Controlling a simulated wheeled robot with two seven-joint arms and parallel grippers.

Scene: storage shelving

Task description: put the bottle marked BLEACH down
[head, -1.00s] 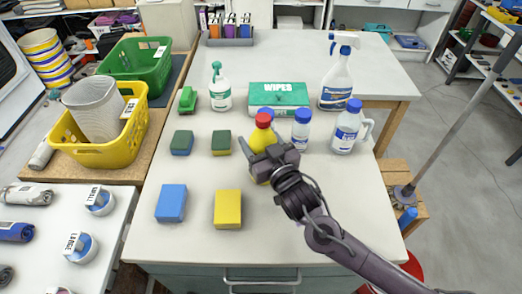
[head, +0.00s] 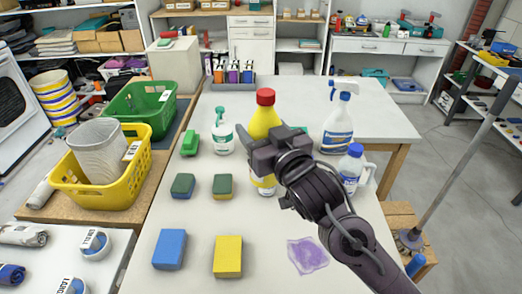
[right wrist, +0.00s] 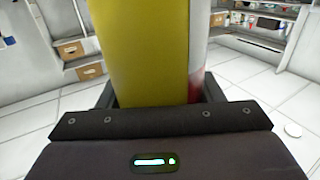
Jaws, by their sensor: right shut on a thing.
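A yellow bottle with a red cap (head: 264,122) stands upright in my right gripper (head: 270,150), raised above the white table. Its label faces away or is covered, so I cannot read BLEACH on it. The right wrist view shows the yellow bottle (right wrist: 140,50) between the fingers, with a white and red strip at its right. My right gripper is shut on it. My left gripper is out of view.
A purple patch (head: 307,256) lies on the table (head: 200,215) at front right. Sponges (head: 228,257) lie left of it. The front middle is clear.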

